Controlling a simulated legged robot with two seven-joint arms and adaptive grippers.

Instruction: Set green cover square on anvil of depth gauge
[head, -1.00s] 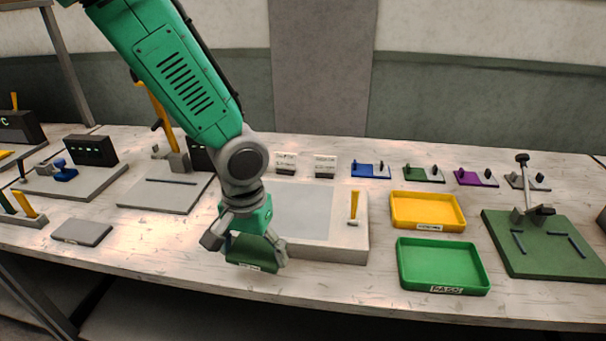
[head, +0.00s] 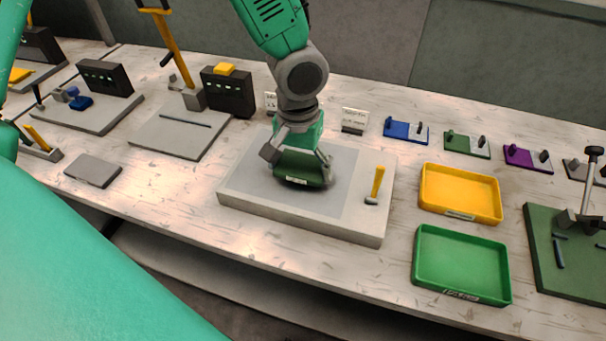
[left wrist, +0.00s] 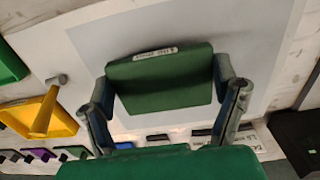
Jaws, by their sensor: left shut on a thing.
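A dark green cover (head: 303,170) with a small white label is held by my left gripper (head: 298,163). The cover also shows in the left wrist view (left wrist: 162,82), between the two fingers, which grip its sides. The cover is over the grey pad of a pale slab (head: 300,225); I cannot tell whether it touches. Two gauge-like stations stand to the left: one grey base (head: 178,135) with a tall yellow lever and black display box (head: 228,92), and one with a blue part (head: 79,101) and a black display (head: 104,78). I cannot tell which is the depth gauge. My right gripper is not in view.
A yellow-handled tool (head: 376,185) stands on the slab's right side. A yellow tray (head: 460,212) and a green tray (head: 462,293) lie to the right, then a green fixture board (head: 545,262). A flat grey plate (head: 93,170) lies left. Bare table separates it from the slab.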

